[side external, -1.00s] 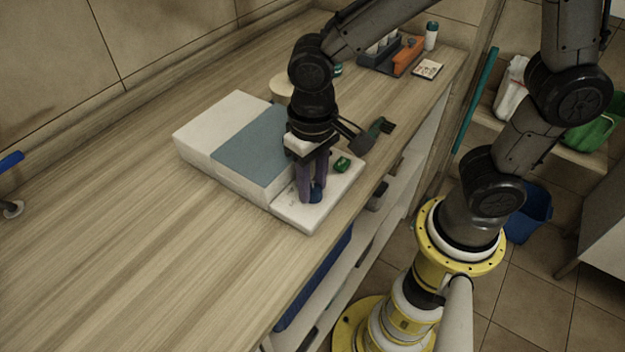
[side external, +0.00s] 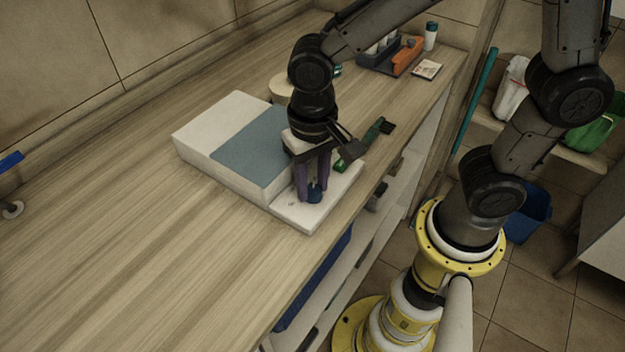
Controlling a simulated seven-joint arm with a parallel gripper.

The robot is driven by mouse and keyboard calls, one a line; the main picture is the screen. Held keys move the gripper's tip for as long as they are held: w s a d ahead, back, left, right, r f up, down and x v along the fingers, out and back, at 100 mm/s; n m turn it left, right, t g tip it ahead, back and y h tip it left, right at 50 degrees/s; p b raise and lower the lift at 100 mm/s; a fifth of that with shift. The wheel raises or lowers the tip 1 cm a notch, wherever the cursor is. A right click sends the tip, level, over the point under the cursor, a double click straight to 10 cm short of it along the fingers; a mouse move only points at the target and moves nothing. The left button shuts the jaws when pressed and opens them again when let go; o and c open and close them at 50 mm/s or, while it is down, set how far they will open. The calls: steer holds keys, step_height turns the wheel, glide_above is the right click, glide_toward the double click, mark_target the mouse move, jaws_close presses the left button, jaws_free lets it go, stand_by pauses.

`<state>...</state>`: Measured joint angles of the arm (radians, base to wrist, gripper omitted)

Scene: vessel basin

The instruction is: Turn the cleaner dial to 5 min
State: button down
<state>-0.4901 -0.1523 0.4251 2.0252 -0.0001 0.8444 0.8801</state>
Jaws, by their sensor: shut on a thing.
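The cleaner (side external: 225,120) is a white box with a blue-grey lid (side external: 250,143), standing on the wooden counter. Its low white front panel (side external: 290,215) faces the counter's front edge. A dark blue dial (side external: 314,194) sits on this panel. My gripper (side external: 312,192) points down over the panel with its purple fingers shut on the dial, one on each side. The dial's pointer and most of the scale markings are hidden or too small to read. A green part (side external: 340,166) shows on the panel just right of the fingers, partly covered.
A dark green tool (side external: 374,132) lies on the counter behind the gripper. A round wooden thing (side external: 281,87) stands behind the cleaner. A rack with an orange part (side external: 408,57) and a white bottle (side external: 430,37) stand at the far end.

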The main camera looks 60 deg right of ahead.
mark_target(313, 188)
steer(key=c, duration=0.5)
jaws_free()
steer(key=shift+c, duration=0.2)
steer(key=shift+r, duration=0.15)
step_height(313, 188, up, 14)
steer(key=shift+f, duration=0.2)
